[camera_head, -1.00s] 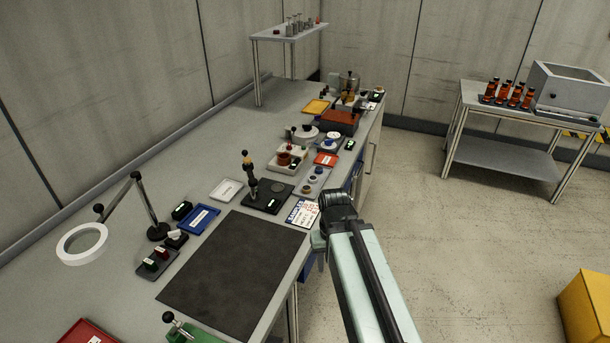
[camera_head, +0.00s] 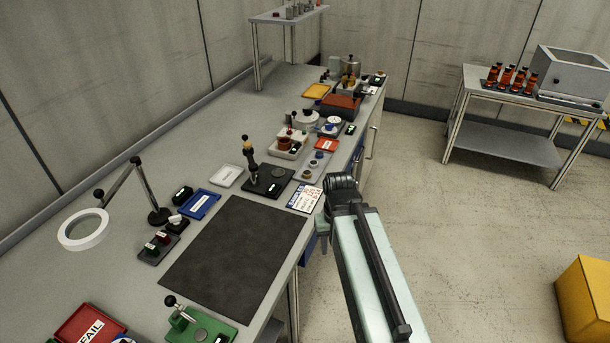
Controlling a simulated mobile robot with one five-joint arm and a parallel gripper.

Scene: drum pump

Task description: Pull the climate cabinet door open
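No thing in view is marked as the climate cabinet, so I cannot tell for sure which it is. A pale cupboard front (camera_head: 372,140) with an upright handle shows under the bench's far end. No door is seen standing open. My mint-green arm reaches up from the bottom to the bench's right edge, bending at a black joint. My gripper's fingers are not visible.
The long grey bench (camera_head: 115,225) carries a black mat (camera_head: 236,254), trays, a magnifier (camera_head: 84,230) and small devices. The side table (camera_head: 497,144) holds several orange-brown bottles (camera_head: 509,77). A yellow box (camera_head: 590,298) stands at the lower right. The floor between is clear.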

